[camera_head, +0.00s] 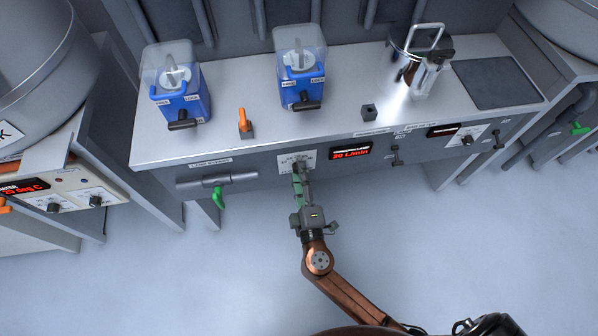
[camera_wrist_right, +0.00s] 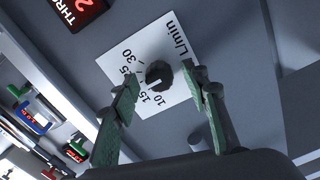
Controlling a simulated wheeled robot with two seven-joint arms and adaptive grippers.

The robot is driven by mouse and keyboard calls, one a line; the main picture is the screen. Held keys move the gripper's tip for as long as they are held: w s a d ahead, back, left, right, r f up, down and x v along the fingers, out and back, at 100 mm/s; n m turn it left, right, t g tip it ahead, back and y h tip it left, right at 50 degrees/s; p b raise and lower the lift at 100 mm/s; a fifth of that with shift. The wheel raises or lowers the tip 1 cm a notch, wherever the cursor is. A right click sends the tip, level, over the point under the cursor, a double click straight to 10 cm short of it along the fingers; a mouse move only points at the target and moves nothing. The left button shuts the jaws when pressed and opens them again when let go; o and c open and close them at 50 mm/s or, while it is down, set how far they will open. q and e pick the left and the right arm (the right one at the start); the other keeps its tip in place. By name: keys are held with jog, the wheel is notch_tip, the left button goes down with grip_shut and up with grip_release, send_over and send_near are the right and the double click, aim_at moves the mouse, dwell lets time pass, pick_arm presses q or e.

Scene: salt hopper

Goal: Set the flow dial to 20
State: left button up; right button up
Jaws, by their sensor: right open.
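The flow dial is a dark round knob (camera_wrist_right: 159,74) on a white plate marked L/min, with numbers around it. Its light mark points to the lower left, near the 15; part of the scale is hidden by a finger. In the head view the plate (camera_head: 285,158) is on the bench front, with the knob largely behind my gripper. My right gripper (camera_head: 299,177) is open, its green-grey fingers (camera_wrist_right: 158,110) apart with the knob showing between and beyond them; contact cannot be told. The red display (camera_head: 350,151) beside the plate appears to read 20 L/min. My left gripper is not in view.
A pipe with a green-handled valve (camera_head: 219,198) is left of the plate. Blue dispensers (camera_head: 301,88) and an orange lever (camera_head: 244,121) are on the bench top. Other levers (camera_head: 396,156) are on the front to the right. The floor in front is clear.

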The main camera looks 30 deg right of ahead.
jog(key=v, duration=1.1)
jog(key=shift+s, duration=0.1)
